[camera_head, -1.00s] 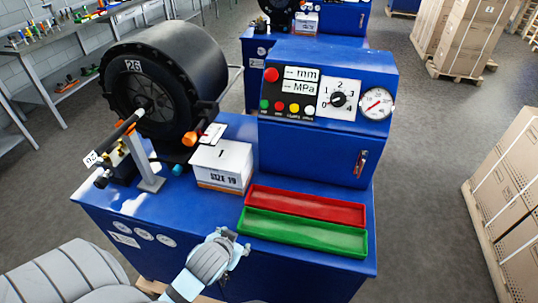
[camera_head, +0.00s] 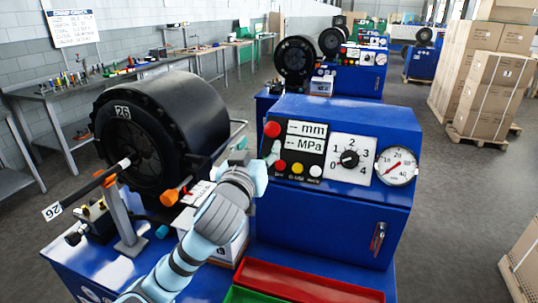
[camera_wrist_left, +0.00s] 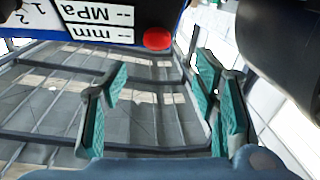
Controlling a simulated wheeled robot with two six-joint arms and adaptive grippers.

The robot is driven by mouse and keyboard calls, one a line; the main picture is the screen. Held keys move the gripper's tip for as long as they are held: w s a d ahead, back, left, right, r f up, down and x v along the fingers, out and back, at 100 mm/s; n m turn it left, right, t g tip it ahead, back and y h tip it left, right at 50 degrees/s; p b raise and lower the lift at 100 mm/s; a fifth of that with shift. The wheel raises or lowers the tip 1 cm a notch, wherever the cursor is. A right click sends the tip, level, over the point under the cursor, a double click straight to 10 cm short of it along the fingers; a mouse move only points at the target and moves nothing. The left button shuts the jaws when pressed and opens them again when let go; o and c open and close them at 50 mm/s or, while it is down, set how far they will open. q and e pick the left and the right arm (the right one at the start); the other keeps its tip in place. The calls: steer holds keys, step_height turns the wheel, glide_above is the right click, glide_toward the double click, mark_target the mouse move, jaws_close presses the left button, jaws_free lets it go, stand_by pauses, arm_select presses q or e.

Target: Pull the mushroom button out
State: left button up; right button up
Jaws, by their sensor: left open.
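The red mushroom button (camera_head: 272,129) is at the upper left of the black panel on the blue machine's control box. In the left wrist view the button (camera_wrist_left: 157,38) shows near the top, seen upside down beside the mm and MPa displays. My left gripper (camera_head: 257,153) is open and empty, just in front of the panel's left edge and a little below the button. In the left wrist view its green-padded fingers (camera_wrist_left: 160,88) stand wide apart, with the button beyond them and not between the pads. My right gripper is not in view.
The black crimper drum (camera_head: 165,130) stands left of the gripper, with a white box (camera_head: 228,245) below. A rotary dial (camera_head: 349,158) and gauge (camera_head: 396,167) are right of the panel. A red tray (camera_head: 310,281) lies in front.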

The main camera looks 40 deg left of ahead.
mark_target(271, 127)
arm_select(q)
steer(key=x, duration=0.8)
steer(key=shift+w+d+f+p, duration=0.2)
steer(key=shift+w+p, duration=0.1)
steer(key=shift+p, duration=0.1)
steer(key=shift+w+a+r, duration=0.1)
steer(key=shift+w+a, duration=0.2)
steer(key=shift+w, duration=0.15)
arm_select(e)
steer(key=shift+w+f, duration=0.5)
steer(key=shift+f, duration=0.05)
arm_select(q)
jaws_close()
steer(key=shift+s+r+p, duration=0.1)
steer(key=shift+r+p, duration=0.1)
steer(key=shift+p, duration=0.45)
steer(key=shift+s+d+r, duration=0.1)
steer(key=shift+s, duration=0.05)
steer(key=shift+c, duration=1.8)
jaws_free()
steer(key=o, duration=0.4)
steer(key=shift+s, duration=0.15)
steer(key=shift+c, duration=0.2)
steer(key=shift+s+d, duration=0.1)
steer(key=shift+s, duration=0.05)
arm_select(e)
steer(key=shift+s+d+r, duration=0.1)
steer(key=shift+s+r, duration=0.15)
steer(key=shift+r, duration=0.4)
